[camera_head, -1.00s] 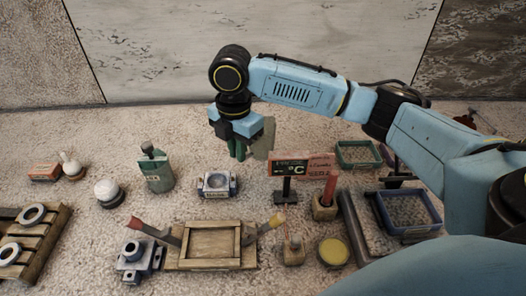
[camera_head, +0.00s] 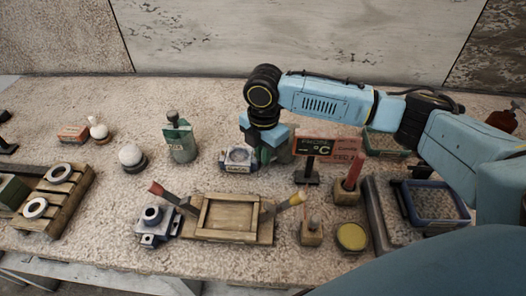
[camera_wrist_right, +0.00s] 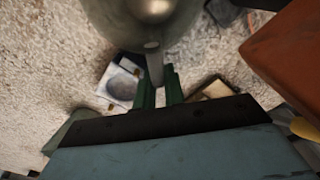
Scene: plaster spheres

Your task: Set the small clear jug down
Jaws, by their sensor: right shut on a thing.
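The small clear jug shows in the right wrist view (camera_wrist_right: 145,22) as a rounded, greyish see-through body at the top edge, with its handle between my green fingertips. In the head view it is a faint grey-green shape (camera_head: 284,153), partly hidden by my gripper. My right gripper (camera_head: 262,157) is shut on the jug's handle and points down; its fingers also show in the right wrist view (camera_wrist_right: 158,88). It is low at the back middle of the table, beside a white-and-blue block. I cannot tell whether the jug touches the table. My left gripper is out of view.
The white-and-blue block (camera_head: 237,158) is close to my gripper's left. A temperature sign (camera_head: 316,147) stands close on the right. A wooden frame (camera_head: 232,217) lies in front. Bare speckled table (camera_head: 215,100) lies behind.

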